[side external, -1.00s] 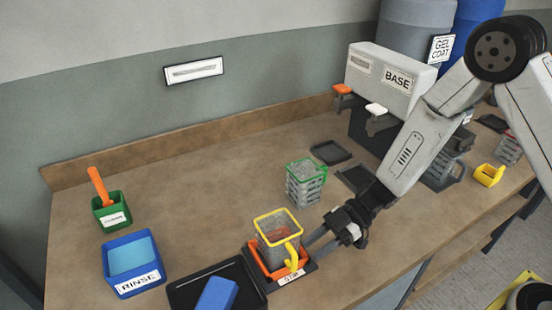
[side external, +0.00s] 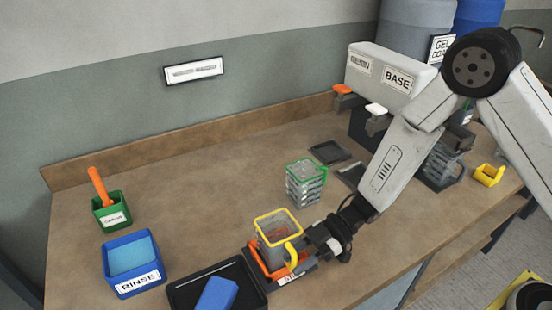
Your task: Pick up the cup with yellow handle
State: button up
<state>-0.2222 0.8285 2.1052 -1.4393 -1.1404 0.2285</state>
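The cup with yellow handle (side external: 272,237) is a clear grey cup with a yellow rim. It stands upright in an orange holder (side external: 256,264) on a dark base near the table's front edge. Its yellow handle (side external: 292,254) faces right, towards my gripper (side external: 303,256). My gripper reaches in low from the right, with its fingertips at the handle. The fingertips are small and partly hidden by the handle, so I cannot tell whether they are closed on it.
A stack of clear cups with a green rim (side external: 305,183) stands behind. A black tray (side external: 190,293) with a blue block (side external: 217,296) lies left of the holder. The blue RINSE tub (side external: 136,285) and green container (side external: 112,219) are farther left. The middle left of the table is clear.

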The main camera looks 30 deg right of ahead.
grip_shut()
jog(key=shift+r, duration=0.15)
notch_tip(320, 180, up, 10)
dwell(0.9)
dwell(0.6)
